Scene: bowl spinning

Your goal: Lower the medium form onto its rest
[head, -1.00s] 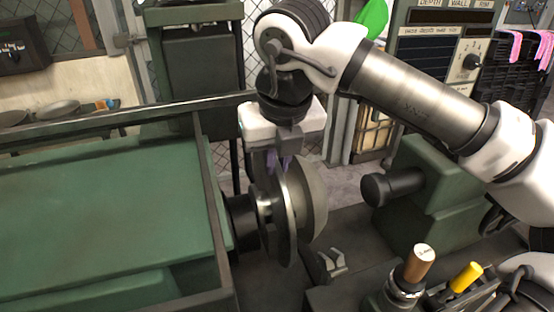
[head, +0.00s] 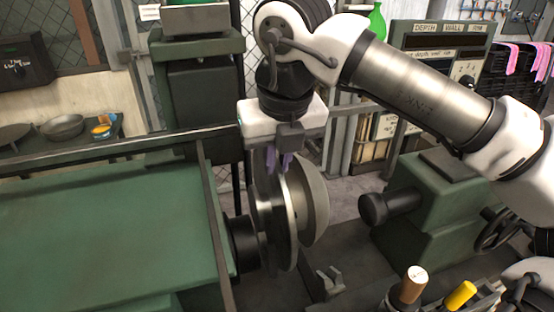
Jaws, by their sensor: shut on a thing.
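My gripper (head: 279,163) points down from the arm and is shut at the top of the metal form (head: 314,200). The form is a grey, bowl-shaped piece standing on edge, its rounded side facing right. It sits right beside a round metal disc (head: 287,215) on the dark spindle (head: 243,243) of the green lathe. I cannot tell whether form and disc touch. A small grey forked bracket (head: 330,280) stands on the bed below and right of the form; I cannot tell if it is the rest. The fingertips are partly hidden against the form's rim.
The green headstock cover (head: 100,225) fills the left. A green tailstock (head: 435,205) with a dark round nose (head: 374,209) stands to the right. Tools with a brown handle (head: 413,284) and a yellow handle (head: 461,295) stand at the front right. Pans (head: 62,127) lie on a back-left shelf.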

